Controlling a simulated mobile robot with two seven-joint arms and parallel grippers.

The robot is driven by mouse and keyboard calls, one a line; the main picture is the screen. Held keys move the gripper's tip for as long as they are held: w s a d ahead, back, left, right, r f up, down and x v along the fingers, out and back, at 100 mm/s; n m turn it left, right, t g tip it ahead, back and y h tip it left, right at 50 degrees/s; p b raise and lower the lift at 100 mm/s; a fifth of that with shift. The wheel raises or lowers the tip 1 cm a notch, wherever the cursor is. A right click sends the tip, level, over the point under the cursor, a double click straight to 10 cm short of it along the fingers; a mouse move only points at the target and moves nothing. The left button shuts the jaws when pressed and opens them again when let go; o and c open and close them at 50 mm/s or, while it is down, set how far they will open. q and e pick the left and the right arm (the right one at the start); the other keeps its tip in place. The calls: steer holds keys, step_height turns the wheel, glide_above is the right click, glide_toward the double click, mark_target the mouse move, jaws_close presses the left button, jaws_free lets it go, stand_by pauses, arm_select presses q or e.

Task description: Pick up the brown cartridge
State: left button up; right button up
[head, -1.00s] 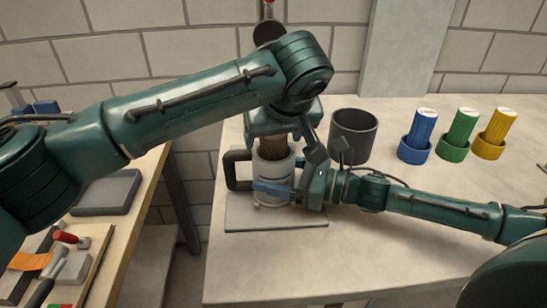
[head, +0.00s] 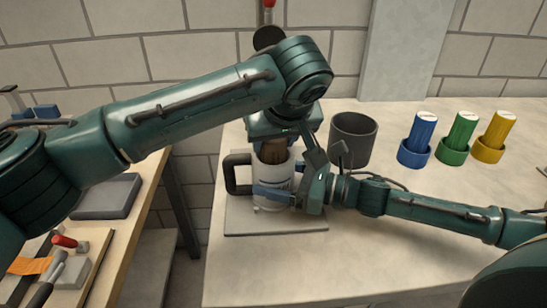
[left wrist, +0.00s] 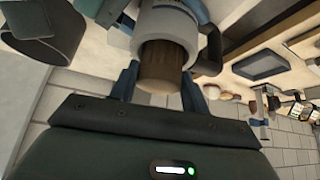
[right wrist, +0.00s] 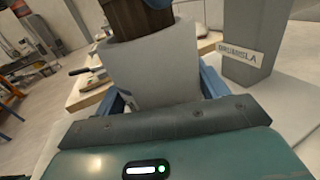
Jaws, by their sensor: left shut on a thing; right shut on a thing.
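The brown cartridge (head: 272,153) stands upright in the mouth of a white mug-like holder (head: 268,204) with a black handle, its lower part hidden inside. My left gripper (head: 284,138) reaches down from above and is shut on the upper part of the cartridge. The left wrist view shows the cartridge (left wrist: 160,70) between its blue fingers. My right gripper (head: 284,190) comes from the right and is shut on the holder's side. The right wrist view shows the holder (right wrist: 155,70) between the fingers, with the cartridge (right wrist: 140,18) in it.
The holder is on a thin grey plate (head: 250,225) at the table's left end. A dark grey cup (head: 353,137) stands close behind my right arm. Blue (head: 414,154), green (head: 450,151) and yellow (head: 489,149) cups with matching cylinders stand right. The table front is clear.

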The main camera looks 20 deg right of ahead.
steer(key=shift+f, duration=0.1)
arm_select(q)
step_height(320, 180, up, 10)
steer(key=shift+r, duration=0.1)
stand_by(0.3)
arm_select(e)
steer(key=o, duration=1.4)
steer(key=shift+c, duration=0.2)
steer(key=v, duration=1.1)
steer(key=shift+s+d, duration=0.35)
